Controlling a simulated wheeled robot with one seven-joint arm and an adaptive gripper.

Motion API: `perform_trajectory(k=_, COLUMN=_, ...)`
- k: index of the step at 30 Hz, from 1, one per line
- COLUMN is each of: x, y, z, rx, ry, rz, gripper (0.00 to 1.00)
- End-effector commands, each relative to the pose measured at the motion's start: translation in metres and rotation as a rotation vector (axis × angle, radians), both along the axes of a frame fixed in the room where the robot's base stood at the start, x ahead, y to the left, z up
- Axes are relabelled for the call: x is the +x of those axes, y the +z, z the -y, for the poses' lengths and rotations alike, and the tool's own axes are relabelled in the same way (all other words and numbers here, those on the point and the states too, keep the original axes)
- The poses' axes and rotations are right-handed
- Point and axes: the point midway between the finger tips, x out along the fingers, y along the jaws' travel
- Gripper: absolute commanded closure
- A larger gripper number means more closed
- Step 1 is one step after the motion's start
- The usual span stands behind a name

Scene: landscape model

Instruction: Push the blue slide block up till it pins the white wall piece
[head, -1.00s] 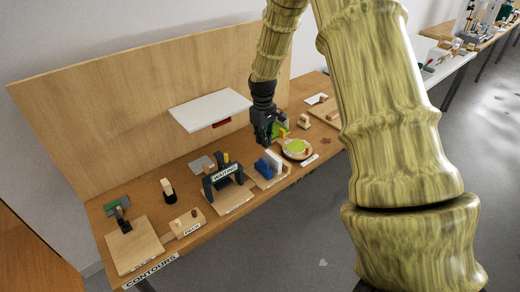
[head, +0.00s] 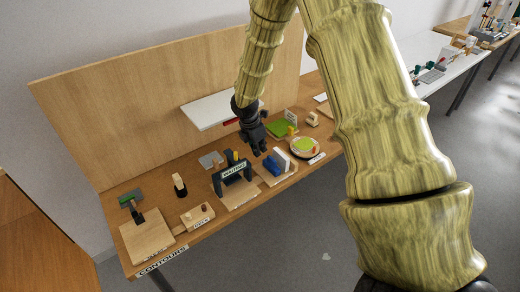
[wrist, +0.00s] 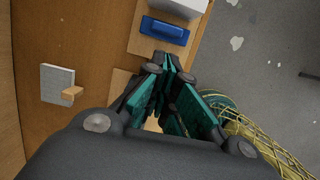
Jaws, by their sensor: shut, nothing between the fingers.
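The blue slide block (head: 271,166) sits on a light wooden board (head: 268,181) in the middle of the table. The white wall piece (head: 283,161) stands upright just right of it in the head view. In the wrist view the blue block (wrist: 165,30) lies at the top, with the white wall piece (wrist: 185,8) beyond it, cut by the frame edge. A strip of board shows between block and wall there. My gripper (head: 258,150) is shut and empty, pointing down above and behind the blue block. Its fingertips (wrist: 174,66) appear just short of the block.
A dark arch with a "WAITING" sign (head: 233,170) stands close left of the block's board. A white shelf (head: 208,110) juts from the back panel above. A grey tile (wrist: 57,84) lies left in the wrist view.

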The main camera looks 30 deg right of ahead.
Motion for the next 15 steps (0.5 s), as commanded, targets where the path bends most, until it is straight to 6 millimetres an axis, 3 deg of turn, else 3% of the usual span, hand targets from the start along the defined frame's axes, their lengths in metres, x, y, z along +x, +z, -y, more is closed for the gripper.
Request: perform_trajectory(k=15, x=0.000, y=-0.054, z=0.014, rx=0.000, ry=-0.003, rz=-0.002, gripper=1.00)
